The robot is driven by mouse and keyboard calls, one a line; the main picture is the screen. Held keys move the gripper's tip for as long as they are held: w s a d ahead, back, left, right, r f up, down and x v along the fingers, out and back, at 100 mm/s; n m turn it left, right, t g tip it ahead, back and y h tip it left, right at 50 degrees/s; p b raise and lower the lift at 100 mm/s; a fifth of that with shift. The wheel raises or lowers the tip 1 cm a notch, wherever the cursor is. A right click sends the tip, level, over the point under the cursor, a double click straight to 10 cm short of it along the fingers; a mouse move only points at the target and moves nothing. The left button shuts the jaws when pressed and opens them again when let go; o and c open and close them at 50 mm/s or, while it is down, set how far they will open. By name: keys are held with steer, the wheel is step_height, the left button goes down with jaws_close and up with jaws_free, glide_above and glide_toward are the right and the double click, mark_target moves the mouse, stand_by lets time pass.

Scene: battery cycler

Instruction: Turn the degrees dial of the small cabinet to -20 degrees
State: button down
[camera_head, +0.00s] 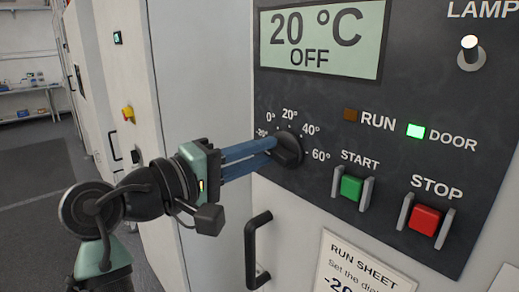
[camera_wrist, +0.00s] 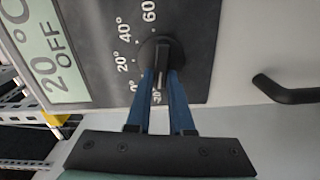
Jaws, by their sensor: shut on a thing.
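The degrees dial (camera_head: 287,149) is a round black knob with a raised grip bar on the dark panel of the cabinet. White marks run around it from -20° at the left through 0°, 20° and 40° to 60° at the right. My gripper (camera_head: 272,145) reaches in from the left, its blue fingers shut on the bar. In the wrist view the dial (camera_wrist: 162,52) sits between the fingertips (camera_wrist: 162,72), the bar in line with the fingers. I cannot tell which mark it points to. The display (camera_head: 322,40) reads 20 °C, OFF.
Below the dial are a green START button (camera_head: 351,187) and a red STOP button (camera_head: 425,219) between guards. A black door handle (camera_head: 256,250) and a run sheet (camera_head: 361,265) are lower down. The DOOR lamp (camera_head: 415,131) is lit green; the RUN lamp (camera_head: 350,115) is dark.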

steer(key=shift+r, duration=0.1)
steer(key=c, duration=0.8)
jaws_free()
steer(key=shift+a, duration=0.1)
steer(key=b+v, duration=0.5)
steer(key=v, duration=0.8)
